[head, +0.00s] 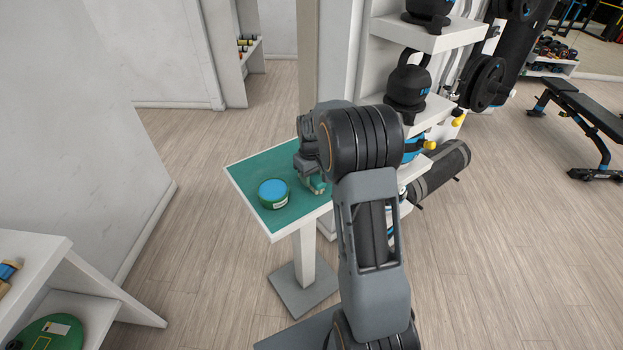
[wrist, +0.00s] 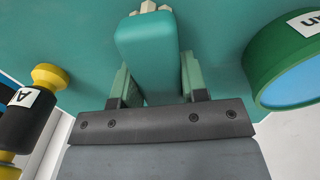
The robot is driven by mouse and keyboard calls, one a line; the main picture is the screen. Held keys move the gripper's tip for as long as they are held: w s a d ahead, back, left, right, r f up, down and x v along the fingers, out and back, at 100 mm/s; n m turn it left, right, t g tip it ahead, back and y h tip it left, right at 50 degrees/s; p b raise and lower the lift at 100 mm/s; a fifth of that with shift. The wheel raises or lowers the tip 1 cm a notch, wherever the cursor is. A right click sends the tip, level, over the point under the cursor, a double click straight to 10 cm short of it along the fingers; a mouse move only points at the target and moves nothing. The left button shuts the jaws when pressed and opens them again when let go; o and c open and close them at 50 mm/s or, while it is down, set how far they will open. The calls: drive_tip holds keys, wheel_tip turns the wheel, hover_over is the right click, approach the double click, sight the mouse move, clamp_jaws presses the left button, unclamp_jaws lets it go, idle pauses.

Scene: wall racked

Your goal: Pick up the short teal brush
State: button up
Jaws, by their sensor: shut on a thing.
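The short teal brush (wrist: 147,48) is a teal block with pale cream bristles at its far end, at the top middle of the wrist view. My gripper (wrist: 152,80) is shut on it, with one finger along each side. The brush is over the teal tabletop; I cannot tell whether it touches it. In the head view my gripper (head: 315,186) is low over the right part of the small table, and my arm hides much of that spot.
A green round tin (head: 273,193) with a blue top stands on the small teal-topped table (head: 246,177), right of the brush in the wrist view (wrist: 262,62). A black and yellow object (wrist: 28,118) labelled A is at left. A white rack (head: 440,38) with kettlebells stands behind.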

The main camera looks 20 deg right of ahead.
drive_tip(key=shift+r, duration=0.55)
wheel_tip(320, 180, up, 2)
drive_tip(key=shift+r, duration=0.2)
drive_tip(key=s+r+b, duration=0.1)
drive_tip(key=s+r, duration=0.3)
drive_tip(key=r, duration=0.1)
drive_tip(key=shift+s, duration=0.25)
drive_tip(key=s+r+b, duration=0.2)
drive_tip(key=s+r, duration=0.2)
drive_tip(key=s, duration=0.5)
drive_tip(key=shift+s+r, duration=0.3)
